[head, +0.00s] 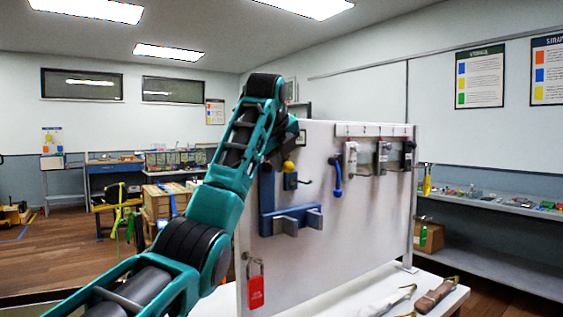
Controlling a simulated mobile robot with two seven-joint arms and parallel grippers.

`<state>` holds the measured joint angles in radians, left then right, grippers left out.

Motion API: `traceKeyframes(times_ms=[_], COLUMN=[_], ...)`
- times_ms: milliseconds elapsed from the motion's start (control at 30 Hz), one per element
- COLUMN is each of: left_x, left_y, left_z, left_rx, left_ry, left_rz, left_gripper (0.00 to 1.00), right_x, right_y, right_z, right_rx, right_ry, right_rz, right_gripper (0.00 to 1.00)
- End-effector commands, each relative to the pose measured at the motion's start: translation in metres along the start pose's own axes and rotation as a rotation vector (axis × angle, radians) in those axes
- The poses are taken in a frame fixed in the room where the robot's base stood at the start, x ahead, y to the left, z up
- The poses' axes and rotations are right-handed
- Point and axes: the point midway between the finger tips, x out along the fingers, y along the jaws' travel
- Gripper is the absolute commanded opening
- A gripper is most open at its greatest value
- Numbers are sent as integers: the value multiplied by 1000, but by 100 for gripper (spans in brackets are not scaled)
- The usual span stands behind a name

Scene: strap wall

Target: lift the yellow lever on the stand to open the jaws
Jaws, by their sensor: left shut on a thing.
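A blue stand (266,200) is fixed to the white upright board, left of its middle. Two grey jaws (286,225) stick out at its lower end; the gap between them is hard to judge from here. The rounded yellow end of the lever (288,166) shows beside the upper part of the stand; the rest of the lever is hidden. My left arm reaches up and bends down over the board's left part. My left gripper (286,156) is at the yellow lever and shut on it; its fingertips are mostly hidden. My right gripper is out of view.
The white board (365,220) stands on a white table. A blue-handled hook (337,176) and several metal buckles hang right of the stand.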

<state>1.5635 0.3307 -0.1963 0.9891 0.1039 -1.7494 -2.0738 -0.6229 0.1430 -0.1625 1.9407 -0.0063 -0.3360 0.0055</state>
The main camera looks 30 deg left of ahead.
Motion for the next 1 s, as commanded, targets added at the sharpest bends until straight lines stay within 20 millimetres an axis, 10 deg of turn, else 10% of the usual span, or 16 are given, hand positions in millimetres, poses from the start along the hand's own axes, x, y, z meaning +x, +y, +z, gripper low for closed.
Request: traceKeyframes(times_ms=[167,300,633,1000], left_x=[1,1,-6,-84], left_y=[0,0,0,0], left_z=[-1,-1,0,0], left_rx=[-1,-1,0,0], left_ry=[5,5,0,-1], left_rz=[0,0,-2,-5], left_gripper=[0,22,22,22], right_x=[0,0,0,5], right_y=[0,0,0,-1], right_z=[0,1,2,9], right_rx=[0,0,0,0], right_ry=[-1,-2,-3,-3], right_rz=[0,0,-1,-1], right_gripper=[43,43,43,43])
